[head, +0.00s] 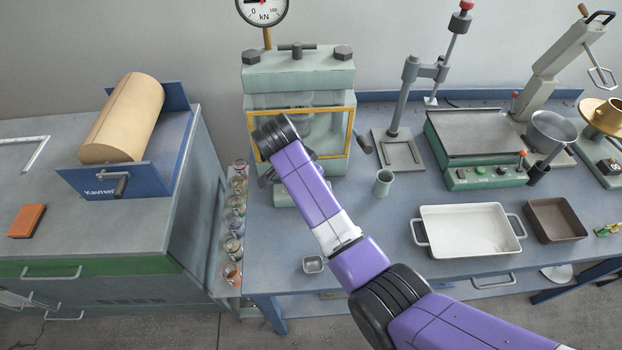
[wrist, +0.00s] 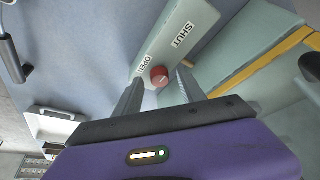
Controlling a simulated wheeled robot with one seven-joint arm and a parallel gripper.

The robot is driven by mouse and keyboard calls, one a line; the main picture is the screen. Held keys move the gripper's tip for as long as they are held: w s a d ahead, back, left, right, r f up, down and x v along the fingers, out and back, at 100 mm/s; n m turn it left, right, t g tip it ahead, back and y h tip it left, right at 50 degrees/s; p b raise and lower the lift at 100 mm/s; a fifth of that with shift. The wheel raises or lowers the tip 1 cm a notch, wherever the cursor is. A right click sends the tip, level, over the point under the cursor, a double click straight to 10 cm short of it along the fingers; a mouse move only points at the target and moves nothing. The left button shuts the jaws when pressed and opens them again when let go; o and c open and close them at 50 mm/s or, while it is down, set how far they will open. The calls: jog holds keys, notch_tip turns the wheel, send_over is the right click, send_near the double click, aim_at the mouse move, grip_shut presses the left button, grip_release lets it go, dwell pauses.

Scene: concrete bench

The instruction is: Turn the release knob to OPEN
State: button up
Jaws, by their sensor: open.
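The release knob (wrist: 159,75) is a small round red knob on a pale green panel (wrist: 186,15) in the wrist view. The panel carries an OPEN label (wrist: 147,64) left of the knob and a SHUT label (wrist: 182,35) above right. My gripper (wrist: 160,82) is open, with one finger on each side of the knob in the picture. I cannot tell whether either finger touches it. The knob's pointing direction is too small to read. In the head view, my arm hides the knob at the lower front of the press (head: 300,75).
The press has a yellow-framed opening and a gauge (head: 262,10) on top. On the bench (head: 390,225) are a green cup (head: 383,183), a small metal dish (head: 313,264) and a white tray (head: 428,241). Several jars (head: 234,228) stand left of the press.

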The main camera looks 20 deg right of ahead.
jog(key=shift+f, duration=0.15)
grip_shut()
